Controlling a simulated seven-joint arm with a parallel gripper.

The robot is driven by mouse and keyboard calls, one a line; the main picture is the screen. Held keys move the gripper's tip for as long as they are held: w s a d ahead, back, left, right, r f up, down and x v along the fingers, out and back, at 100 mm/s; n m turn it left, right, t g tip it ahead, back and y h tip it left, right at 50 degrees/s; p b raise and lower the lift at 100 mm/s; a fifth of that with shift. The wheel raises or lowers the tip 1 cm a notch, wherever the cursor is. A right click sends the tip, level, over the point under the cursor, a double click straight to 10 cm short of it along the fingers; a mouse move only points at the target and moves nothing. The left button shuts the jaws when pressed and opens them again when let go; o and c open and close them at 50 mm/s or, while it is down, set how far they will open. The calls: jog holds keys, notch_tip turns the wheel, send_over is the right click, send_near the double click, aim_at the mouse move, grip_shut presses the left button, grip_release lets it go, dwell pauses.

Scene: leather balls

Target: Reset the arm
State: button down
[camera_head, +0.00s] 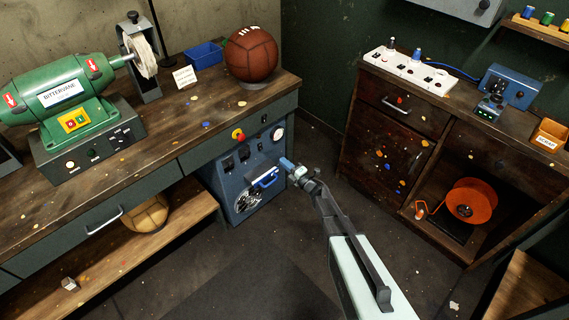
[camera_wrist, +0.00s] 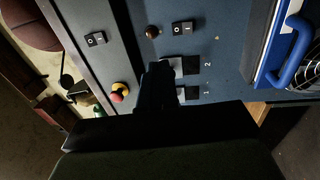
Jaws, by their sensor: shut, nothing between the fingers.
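My arm reaches forward from the bottom of the head view. My gripper (camera_head: 288,164) is in front of the blue machine (camera_head: 239,180) under the left bench. In the wrist view my gripper (camera_wrist: 158,84) shows as a dark shape, with its fingers shut and nothing held. It overlaps the machine's panel (camera_wrist: 228,60), close to two rocker switches marked 1 and 2. I cannot tell whether the fingers touch the panel. The panel's blue handle (camera_wrist: 291,52) lies to the right and a red and yellow button (camera_wrist: 119,92) to the left.
The left bench (camera_head: 170,125) holds a green grinder (camera_head: 62,95), a blue bin (camera_head: 203,54) and a brown ball (camera_head: 251,54). A tan ball (camera_head: 146,213) sits on the shelf below. A wooden cabinet (camera_head: 385,150) with an orange reel (camera_head: 470,201) stands right. Floor between is clear.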

jog(key=shift+m, duration=0.3)
jog(key=w+d+f+m+h, duration=0.3)
jog(key=d+f+m+h, duration=0.6)
jog(key=m+h, duration=0.1)
jog(key=s+d+f+m+g+h, duration=0.2)
jog(key=s+d+f+m+g, duration=0.15)
jog(key=s, duration=0.35)
jog(key=s+d+f+m+g+h, duration=0.2)
jog(key=s+d+m+g, duration=0.15)
jog(key=s, duration=0.25)
jog(key=s+d+f+m+g+h, duration=0.2)
jog(key=s+d+m+g, duration=0.15)
jog(key=s, duration=0.35)
jog(key=s+r+m+g, duration=0.1)
jog(key=s+m+g, duration=0.1)
jog(key=s, duration=1.1)
jog(key=s+r+m+g+y, duration=0.1)
jog(key=s+g, duration=0.3)
jog(key=s, duration=1)
jog(key=s+r+m+g+y, duration=0.1)
jog(key=s+r+m+g, duration=0.1)
jog(key=s, duration=1.2)
jog(key=shift+a+r+m+g, duration=0.2)
jog(key=shift+m+g, duration=0.25)
jog(key=shift+g, duration=0.6)
